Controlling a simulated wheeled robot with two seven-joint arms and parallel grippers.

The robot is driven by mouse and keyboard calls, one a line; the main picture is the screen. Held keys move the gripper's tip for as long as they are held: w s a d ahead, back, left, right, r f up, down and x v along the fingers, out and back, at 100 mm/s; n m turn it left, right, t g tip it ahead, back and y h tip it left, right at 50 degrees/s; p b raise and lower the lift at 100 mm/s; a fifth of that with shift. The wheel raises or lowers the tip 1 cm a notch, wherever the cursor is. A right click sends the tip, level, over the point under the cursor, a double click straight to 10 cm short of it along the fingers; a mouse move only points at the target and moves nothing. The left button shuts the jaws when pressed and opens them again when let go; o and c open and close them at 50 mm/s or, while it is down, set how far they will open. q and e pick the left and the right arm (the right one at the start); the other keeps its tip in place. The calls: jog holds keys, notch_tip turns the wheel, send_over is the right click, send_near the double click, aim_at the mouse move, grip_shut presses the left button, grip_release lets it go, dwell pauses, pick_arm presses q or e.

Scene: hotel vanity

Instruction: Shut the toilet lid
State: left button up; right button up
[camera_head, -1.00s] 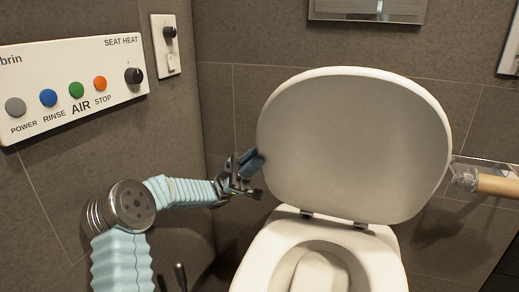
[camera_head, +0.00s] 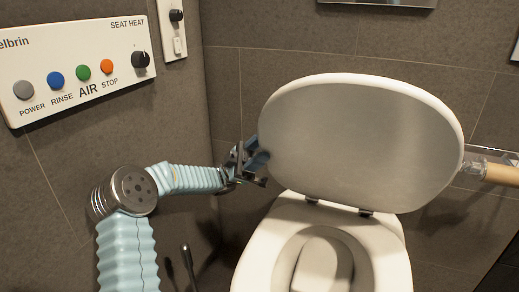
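The toilet lid (camera_head: 365,140) is white and stands raised, leaning back toward the wall on its hinges. The toilet (camera_head: 262,250) is below it, with the seat down and the bowl opening showing. My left gripper (camera_head: 262,170) is at the lid's left edge, at about the height of the lid's lower half. Its fingers look apart, with nothing held between them. A bluish fingertip meets the lid's edge in the picture; I cannot tell if it touches. My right gripper is not in view.
A control panel (camera_head: 75,62) with coloured buttons is on the left wall, with a small knob plate (camera_head: 172,28) beside it. A paper roll holder (camera_head: 490,170) is on the right, close to the lid's edge. A dark tiled wall stands behind.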

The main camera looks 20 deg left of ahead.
aim_at(260, 134)
pick_arm(q)
jog(key=shift+r, duration=0.15)
jog(key=r, duration=0.2)
jog(key=r+p, duration=0.1)
jog(key=shift+s+d+r+g, duration=0.15)
jog(key=shift+s+r+g, duration=0.15)
jog(key=shift+r, duration=0.1)
jog(key=s+r, duration=0.1)
jog(key=s+d+r, duration=0.1)
jog(key=r, duration=0.1)
jog(key=s+r+p, duration=0.1)
jog(key=s+r, duration=0.1)
jog(key=shift+d+r, duration=0.2)
jog(key=shift+d, duration=0.2)
jog(key=s+d+r, duration=0.3)
jog(key=s+d, duration=0.1)
jog(key=s, duration=0.4)
jog(key=shift+d+r, duration=0.15)
jog(key=shift+r, duration=0.15)
jog(key=shift+f, duration=0.15)
